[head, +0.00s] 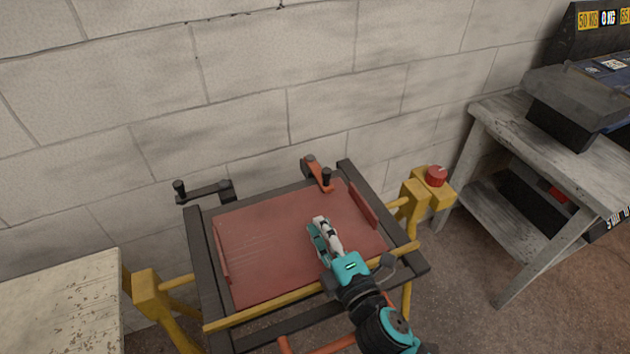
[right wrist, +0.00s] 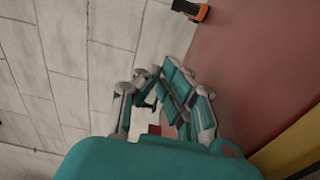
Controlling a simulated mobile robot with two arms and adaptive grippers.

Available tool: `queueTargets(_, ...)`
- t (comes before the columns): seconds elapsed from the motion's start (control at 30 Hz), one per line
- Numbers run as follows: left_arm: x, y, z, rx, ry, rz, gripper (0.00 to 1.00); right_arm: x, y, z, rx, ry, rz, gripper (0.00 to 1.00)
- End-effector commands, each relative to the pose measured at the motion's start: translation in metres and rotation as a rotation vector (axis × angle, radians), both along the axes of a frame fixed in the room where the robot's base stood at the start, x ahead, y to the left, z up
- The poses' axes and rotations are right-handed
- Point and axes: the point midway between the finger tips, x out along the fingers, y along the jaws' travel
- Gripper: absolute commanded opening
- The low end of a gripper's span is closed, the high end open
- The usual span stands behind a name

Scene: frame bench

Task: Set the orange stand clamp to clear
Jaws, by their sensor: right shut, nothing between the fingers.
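The orange stand clamp (head: 315,171) sits on the back rail of the dark frame, right of the middle. Its orange arm slants forward, with a black knob on its front end, which overlaps the red panel's back edge in the picture. In the right wrist view the clamp (right wrist: 190,9) shows at the top edge, partly cut off. My right gripper (head: 321,226) is shut and empty over the red panel (head: 275,245), in front of the clamp and apart from it. In the right wrist view its fingers (right wrist: 165,105) show in the middle. My left gripper is not in view.
A black clamp (head: 203,190) sits at the frame's back left corner, its arm pointing left. A red button (head: 437,176) tops a yellow post at right. A yellow bar (head: 265,307) crosses the front. A workbench (head: 560,150) stands right, a pale tabletop (head: 60,305) left.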

Motion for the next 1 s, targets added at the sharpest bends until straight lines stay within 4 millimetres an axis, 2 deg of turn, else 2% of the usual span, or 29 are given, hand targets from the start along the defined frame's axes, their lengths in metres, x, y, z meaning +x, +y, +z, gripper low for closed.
queueTargets(0.13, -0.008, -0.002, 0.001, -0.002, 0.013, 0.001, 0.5, 0.004, 0.002, 0.001, 0.001, -0.002, 0.0, 0.0)
queueTargets(0.27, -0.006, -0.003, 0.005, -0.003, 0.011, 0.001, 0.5, 0.018, 0.008, 0.003, 0.001, -0.003, -0.001, 0.0)
queueTargets(0.67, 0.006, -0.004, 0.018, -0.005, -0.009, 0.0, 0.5, 0.094, 0.041, 0.003, 0.002, -0.001, 0.0, 0.0)
queueTargets(0.8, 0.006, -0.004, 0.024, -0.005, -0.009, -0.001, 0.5, 0.106, 0.021, 0.002, -0.003, 0.0, -0.002, 0.0)
queueTargets(1.0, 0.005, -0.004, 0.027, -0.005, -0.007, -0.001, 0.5, 0.115, 0.01, 0.001, -0.001, 0.0, 0.0, 0.0)
